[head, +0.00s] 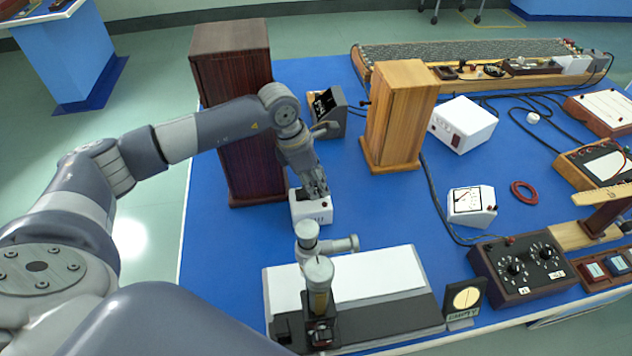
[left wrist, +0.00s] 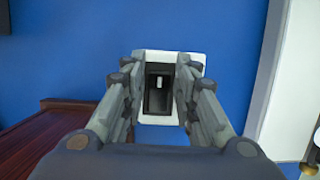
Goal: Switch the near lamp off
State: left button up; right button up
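A small white switch box (head: 312,210) stands on the blue bench top, beside the foot of the tall dark wooden housing. In the left wrist view the white box (left wrist: 196,62) carries a black rocker switch (left wrist: 157,98) with a light mark at its far end. My left gripper (head: 320,192) is directly above the box, pointing down. Contact cannot be told. No lit lamp is clearly visible. My right gripper is not in view.
The dark wooden housing (head: 235,70) stands close behind my left gripper. A lighter wooden housing (head: 400,110) stands to the right. A brass-and-grey instrument (head: 318,272) stands in front of the box, by a white plate (head: 375,272). Blue bench top is clear right of the box.

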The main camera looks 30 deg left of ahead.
aim_at(301, 192)
pick_arm(q)
jog(key=shift+o, duration=0.2)
jog(key=v, duration=1.2)
jog(key=shift+s+f, duration=0.1)
dwell(0.3)
